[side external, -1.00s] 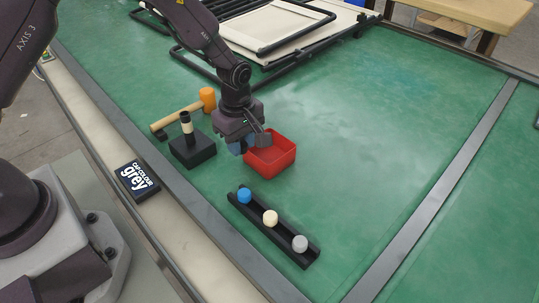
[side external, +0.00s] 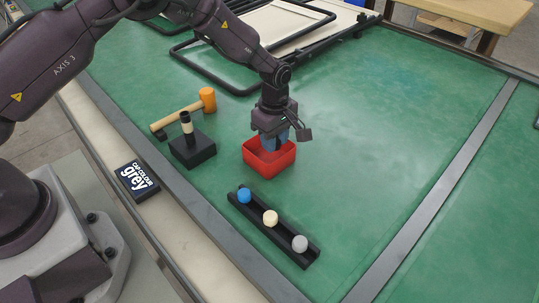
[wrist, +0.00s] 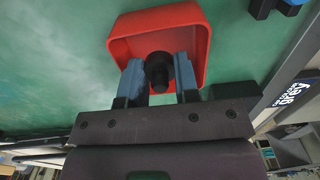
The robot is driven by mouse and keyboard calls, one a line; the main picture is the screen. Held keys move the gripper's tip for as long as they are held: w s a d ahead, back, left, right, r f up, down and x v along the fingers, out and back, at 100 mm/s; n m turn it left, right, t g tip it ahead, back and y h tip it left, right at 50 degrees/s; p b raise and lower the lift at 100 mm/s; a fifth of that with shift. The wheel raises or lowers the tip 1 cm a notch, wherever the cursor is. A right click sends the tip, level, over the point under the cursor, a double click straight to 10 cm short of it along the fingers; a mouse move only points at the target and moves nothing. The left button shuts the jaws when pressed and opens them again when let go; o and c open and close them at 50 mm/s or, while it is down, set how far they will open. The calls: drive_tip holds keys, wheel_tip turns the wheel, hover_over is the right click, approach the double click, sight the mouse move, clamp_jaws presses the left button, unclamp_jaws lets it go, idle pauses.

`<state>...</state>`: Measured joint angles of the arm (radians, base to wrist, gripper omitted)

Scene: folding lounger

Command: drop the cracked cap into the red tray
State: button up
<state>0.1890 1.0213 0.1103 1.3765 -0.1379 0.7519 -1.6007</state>
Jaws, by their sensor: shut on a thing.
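The red tray (side external: 269,162) stands on the green table in the side view and fills the top of the wrist view (wrist: 128,38). My gripper (side external: 272,143) is above the tray, with its fingers pointing down at its opening. In the wrist view my gripper (wrist: 158,75) is shut on a dark round cap (wrist: 157,68) between its two blue-grey fingers. The cap shows against the tray's inside. Any crack in it is too small to make out. In the side view the cap is hidden.
A black rack (side external: 288,240) holds blue, cream and grey caps in front of the tray. A black block with an upright post (side external: 192,151) and a mallet (side external: 185,110) lie left. A sign (side external: 137,180) reads "cap colour grey". Open table lies right of the tray.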

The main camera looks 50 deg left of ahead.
drive_tip(key=shift+f, duration=0.45)
drive_tip(key=o, duration=1)
drive_tip(key=shift+c, duration=0.2)
drive_tip(key=shift+r, duration=0.1)
wheel_tip(320, 180, up, 13)
